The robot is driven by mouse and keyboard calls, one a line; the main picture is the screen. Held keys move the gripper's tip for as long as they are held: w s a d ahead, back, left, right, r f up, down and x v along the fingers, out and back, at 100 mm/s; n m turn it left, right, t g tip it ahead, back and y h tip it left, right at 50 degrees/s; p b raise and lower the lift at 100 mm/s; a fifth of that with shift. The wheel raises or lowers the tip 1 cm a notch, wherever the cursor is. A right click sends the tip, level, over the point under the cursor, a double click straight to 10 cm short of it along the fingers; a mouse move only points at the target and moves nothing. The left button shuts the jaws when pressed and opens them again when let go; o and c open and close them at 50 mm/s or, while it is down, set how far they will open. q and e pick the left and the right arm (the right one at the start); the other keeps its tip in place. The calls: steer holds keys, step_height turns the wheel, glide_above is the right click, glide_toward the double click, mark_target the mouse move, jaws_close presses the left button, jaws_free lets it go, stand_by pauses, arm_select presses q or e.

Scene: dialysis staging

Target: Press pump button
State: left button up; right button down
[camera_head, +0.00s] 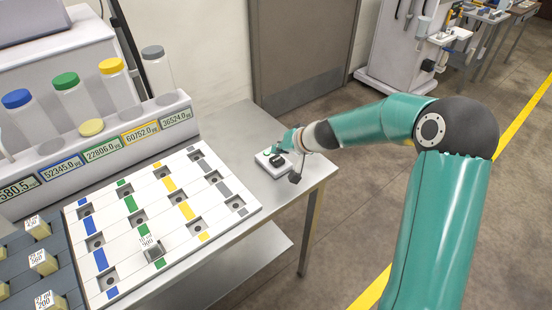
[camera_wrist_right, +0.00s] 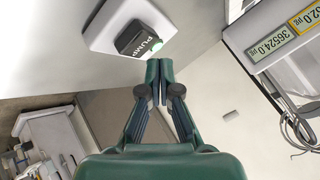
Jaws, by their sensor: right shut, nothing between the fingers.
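The pump button (camera_wrist_right: 132,38) is a dark block marked "PUMP" with a pale green spot, set on a white base plate (camera_wrist_right: 104,27). In the head view the white base (camera_head: 264,159) sits on the metal table near its right end, partly covered by my right gripper. My right gripper (camera_wrist_right: 159,66) is shut and empty. Its fingertips are right beside the button's green spot in the wrist view. I cannot tell whether they touch it. In the head view the right gripper (camera_head: 285,146) is small, over the button. My left gripper is not in view.
A white board (camera_head: 215,222) with coloured slots lies left of the button. Behind it a rack with number displays (camera_head: 105,148) holds several capped bottles. A dark tray of labelled blocks (camera_head: 18,262) is at the lower left. Floor is open right of the table.

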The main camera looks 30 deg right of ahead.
mark_target(279, 160)
step_height(279, 160, up, 6)
steer(key=p, duration=0.4)
steer(key=shift+p, duration=0.35)
steer(key=shift+f, duration=0.1)
